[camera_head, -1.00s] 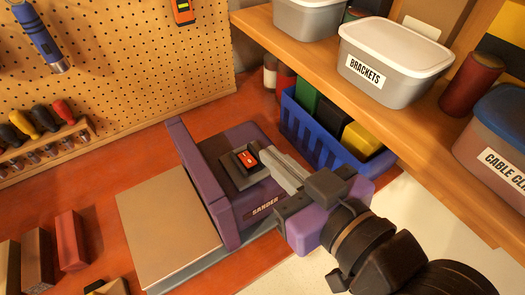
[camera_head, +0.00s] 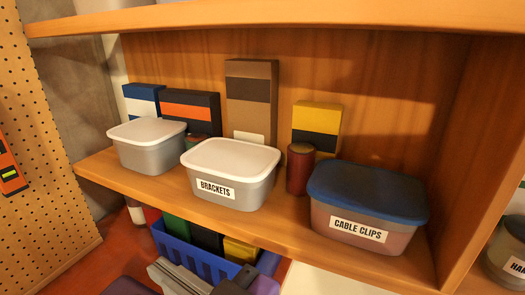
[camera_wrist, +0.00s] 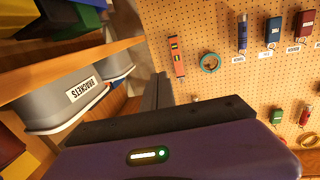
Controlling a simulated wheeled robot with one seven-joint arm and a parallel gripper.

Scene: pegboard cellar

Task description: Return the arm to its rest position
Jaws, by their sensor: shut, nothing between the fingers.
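My gripper (camera_head: 172,274) shows at the bottom edge of the head view, with its grey fingers pointing up and left in front of the blue crate. The fingers are together and hold nothing. In the wrist view my gripper (camera_wrist: 158,92) shows as dark fingers beyond its purple body, which has a lit green strip. The wrist view faces the pegboard and is turned, so the shelf stands tilted at its left. The rest of my arm is below the head view.
A shelf (camera_head: 150,186) holds a BRACKETS bin (camera_head: 234,177), a CABLE CLIPS bin (camera_head: 366,213), an unlabelled grey bin (camera_head: 148,148), a red can (camera_head: 299,170) and several boxes. A blue crate (camera_head: 190,255) stands below it. The pegboard (camera_wrist: 225,75) carries hanging tools.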

